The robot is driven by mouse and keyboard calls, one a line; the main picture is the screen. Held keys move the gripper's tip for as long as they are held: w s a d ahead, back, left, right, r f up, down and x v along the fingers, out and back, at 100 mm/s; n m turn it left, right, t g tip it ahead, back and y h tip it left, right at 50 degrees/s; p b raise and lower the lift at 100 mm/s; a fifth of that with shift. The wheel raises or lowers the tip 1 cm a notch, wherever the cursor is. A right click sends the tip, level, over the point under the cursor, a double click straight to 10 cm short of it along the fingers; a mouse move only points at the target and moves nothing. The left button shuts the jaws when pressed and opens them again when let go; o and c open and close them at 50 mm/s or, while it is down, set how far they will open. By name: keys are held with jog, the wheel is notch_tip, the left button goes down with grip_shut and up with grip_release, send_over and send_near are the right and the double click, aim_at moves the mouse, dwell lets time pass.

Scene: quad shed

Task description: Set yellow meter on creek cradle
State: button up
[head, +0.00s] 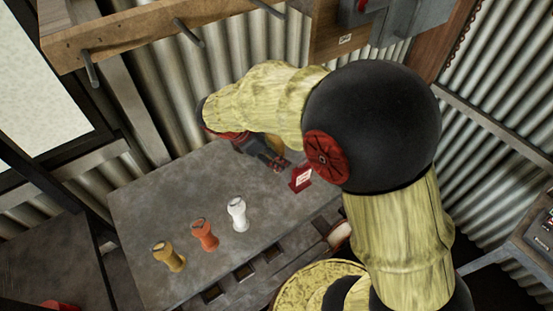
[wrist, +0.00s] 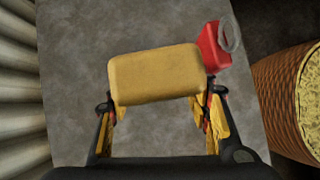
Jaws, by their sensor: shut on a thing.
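The yellow meter (wrist: 155,75) shows in the wrist view as a rounded yellow block between the fingers of my gripper (wrist: 158,108). My gripper is shut on it, above the grey bench top. In the head view my gripper (head: 272,157) is over the far part of the bench, and my arm and hand mostly hide the meter. An ochre stand (head: 170,257), an orange stand (head: 205,236) and a white stand (head: 237,214) are upright in a slanting row on the bench, apart from my gripper. I cannot tell which thing is the creek cradle.
A red block with a pale label (head: 301,178) is on the bench near my gripper; the wrist view shows it with a grey ring (wrist: 213,45). The bench top (head: 150,205) is clear left of the stands. A corrugated wall and a pegged rail (head: 150,38) stand behind.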

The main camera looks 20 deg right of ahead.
jog(key=shift+w+d+f+p, duration=0.15)
jog(key=shift+f+p, duration=0.15)
jog(key=shift+f, duration=0.7)
jog(key=shift+w+d+f+p, duration=0.15)
jog(key=shift+f+p, duration=0.1)
jog(key=shift+f, duration=0.7)
jog(key=shift+s, duration=0.1)
jog(key=o, duration=0.8)
jog(key=shift+f, duration=0.2)
jog(key=o, duration=0.5)
jog(key=shift+r, duration=0.15)
